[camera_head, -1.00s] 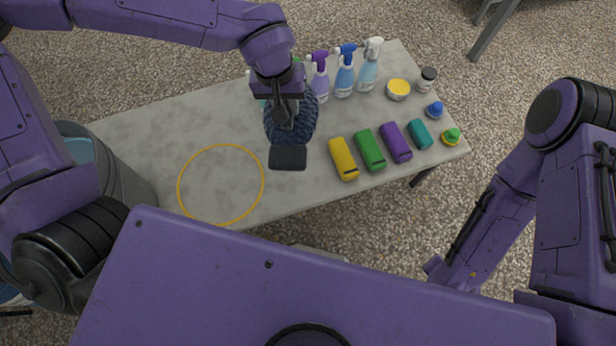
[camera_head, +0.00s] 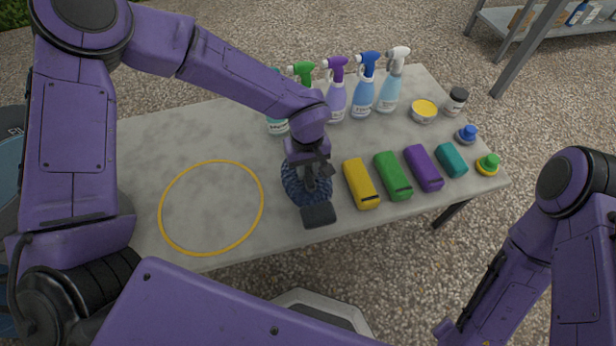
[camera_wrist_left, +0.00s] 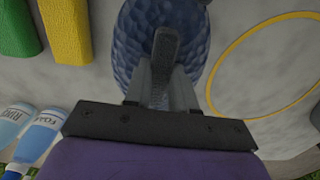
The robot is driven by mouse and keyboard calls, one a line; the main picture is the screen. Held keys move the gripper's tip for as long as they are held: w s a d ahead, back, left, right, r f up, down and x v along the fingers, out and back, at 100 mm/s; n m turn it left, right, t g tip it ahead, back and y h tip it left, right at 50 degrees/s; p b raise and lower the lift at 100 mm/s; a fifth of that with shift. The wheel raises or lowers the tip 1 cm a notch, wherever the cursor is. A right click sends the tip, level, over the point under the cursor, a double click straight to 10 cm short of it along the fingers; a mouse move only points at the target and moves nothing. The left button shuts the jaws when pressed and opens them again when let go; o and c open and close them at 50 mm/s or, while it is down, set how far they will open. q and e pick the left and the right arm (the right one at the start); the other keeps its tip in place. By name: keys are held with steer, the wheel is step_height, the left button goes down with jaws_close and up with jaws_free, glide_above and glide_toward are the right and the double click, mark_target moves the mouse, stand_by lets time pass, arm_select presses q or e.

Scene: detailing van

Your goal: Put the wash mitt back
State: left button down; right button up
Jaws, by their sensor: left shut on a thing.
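The wash mitt (camera_head: 292,184) is dark blue and bumpy with a dark cuff (camera_head: 318,215). My left gripper (camera_head: 310,180) is shut on it from above. The mitt is over the table, left of the yellow block and right of a yellow ring outline (camera_head: 262,198). Whether it touches the tabletop I cannot tell. In the left wrist view the mitt (camera_wrist_left: 134,45) fills the top middle behind the gripper fingers (camera_wrist_left: 163,75), with the ring (camera_wrist_left: 222,66) to its right. My right arm shows at the right of the head view, but its gripper does not.
On the table (camera_head: 150,145), a yellow block (camera_head: 359,180), green block (camera_head: 391,175), purple block (camera_head: 423,167) and teal block (camera_head: 451,160) form a row. Spray bottles (camera_head: 362,92) stand behind. Small jars and pots (camera_head: 424,110) sit at right. The ring's inside is bare.

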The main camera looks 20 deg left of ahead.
mark_target(308, 174)
arm_select(q)
steer(key=shift+w+a+f, duration=0.15)
steer(key=shift+w+f, duration=0.5)
steer(key=shift+f, duration=0.2)
steer(key=f, duration=0.1)
steer(key=f+b, duration=0.1)
steer(key=f, duration=0.1)
steer(key=shift+w+f, duration=0.3)
steer(key=shift+f, duration=0.05)
steer(key=shift+f, duration=0.1)
steer(key=c, duration=0.9)
jaws_free()
steer(key=shift+a, duration=0.1)
steer(key=shift+c, duration=0.2)
